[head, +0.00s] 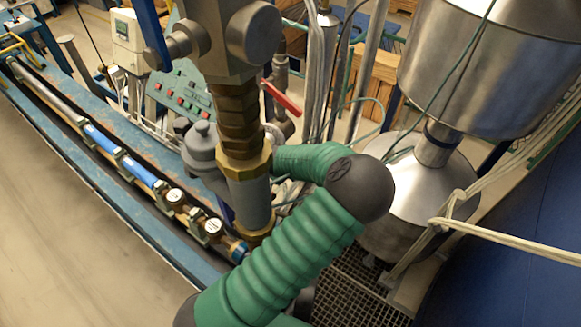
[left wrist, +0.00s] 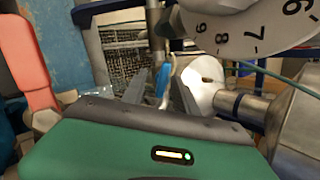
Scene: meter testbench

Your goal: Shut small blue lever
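The small blue lever (left wrist: 162,80) shows upright in the left wrist view, near the middle. My left gripper (left wrist: 160,88) is there too, with its two grey fingers apart, one on each side of the blue lever. I cannot tell whether either finger touches it. In the head view a green arm of mine reaches up from the bottom and bends behind the thick vertical pipe (head: 238,110), so its gripper is hidden. I cannot make out the small blue lever in the head view. My right gripper is in neither view.
In the left wrist view a red lever (left wrist: 32,55) stands at the left, a numbered dial (left wrist: 245,28) at upper right, and metal pipework (left wrist: 300,125) at the right. The head view shows another red lever (head: 281,97), a steel tank (head: 490,60) and a blue bench rail (head: 130,205).

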